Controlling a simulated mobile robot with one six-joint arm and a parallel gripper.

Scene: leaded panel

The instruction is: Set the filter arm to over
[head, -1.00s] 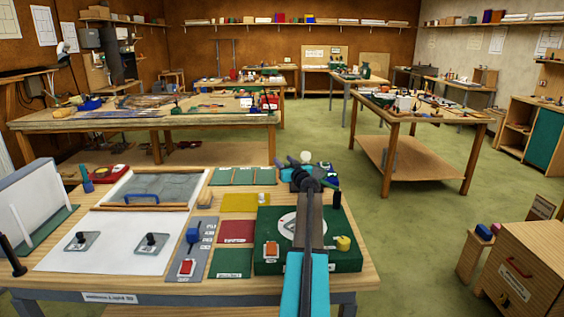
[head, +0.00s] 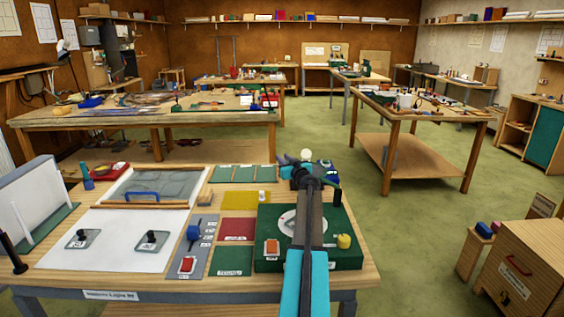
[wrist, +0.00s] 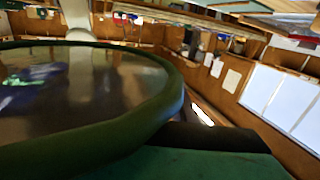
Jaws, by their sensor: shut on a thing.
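My gripper (head: 306,168) is at the far right end of the near bench, seen from behind along my arm. It is shut on a part of the filter arm, but my own arm and wrist hide the grip. In the wrist view a large round dark glass with a thick green rim (wrist: 150,130) fills the left side, very close, and seems to belong to the filter arm. A dark bar (wrist: 215,137) lies beside its rim, above a green surface (wrist: 190,163). A white ball (head: 306,154) shows just beyond my gripper. No marking for "over" is readable.
The near bench holds a green box (head: 349,259) with a white dial under my arm, a grey switch panel (head: 190,247), a white board (head: 110,255) and coloured plates (head: 238,229). Green floor is open to the right, before a wooden cabinet (head: 530,272).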

